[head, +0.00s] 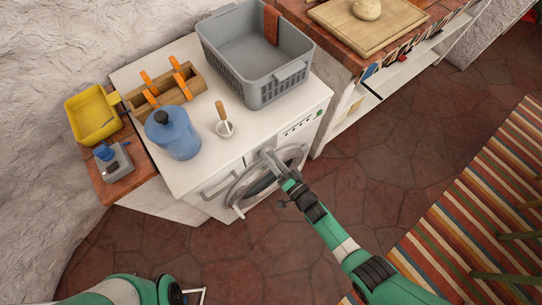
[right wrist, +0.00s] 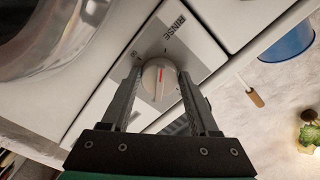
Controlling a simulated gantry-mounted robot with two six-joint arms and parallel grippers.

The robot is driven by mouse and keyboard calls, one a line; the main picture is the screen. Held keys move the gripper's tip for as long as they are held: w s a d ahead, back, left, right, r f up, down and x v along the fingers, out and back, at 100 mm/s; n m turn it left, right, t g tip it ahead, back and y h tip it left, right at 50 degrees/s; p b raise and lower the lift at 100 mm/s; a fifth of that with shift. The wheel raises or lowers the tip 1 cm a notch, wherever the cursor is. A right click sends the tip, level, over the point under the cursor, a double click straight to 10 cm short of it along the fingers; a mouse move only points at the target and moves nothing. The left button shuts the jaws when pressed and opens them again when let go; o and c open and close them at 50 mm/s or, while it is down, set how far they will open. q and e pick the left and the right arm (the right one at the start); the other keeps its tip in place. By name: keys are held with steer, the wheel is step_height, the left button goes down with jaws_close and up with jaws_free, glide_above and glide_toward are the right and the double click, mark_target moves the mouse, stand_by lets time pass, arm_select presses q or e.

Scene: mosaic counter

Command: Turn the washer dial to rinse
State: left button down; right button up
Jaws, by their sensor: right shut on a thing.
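The white washer (head: 300,128) stands against the wall in the head view, its round door (head: 240,190) facing the floor area. Its round pale dial (right wrist: 160,76) with a red line shows in the right wrist view, on a grey panel. The word RINSE (right wrist: 175,27) is printed above and right of the dial, and a smaller label is to its upper left. The red line runs nearly upright in that view, not clearly at RINSE. My right gripper (right wrist: 159,84) is shut on the dial, one finger on each side. It hides the dial in the head view (head: 271,159).
A yellow container (head: 93,114) stands at left. The floor in front is mostly clear; a striped rug (head: 470,210) lies at right.

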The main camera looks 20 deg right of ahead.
steer(key=shift+m, duration=0.5)
steer(key=o, duration=1.4)
steer(key=shift+c, duration=0.2)
steer(key=p+v, duration=0.4)
steer(key=v, duration=0.7)
steer(key=shift+s, duration=0.25)
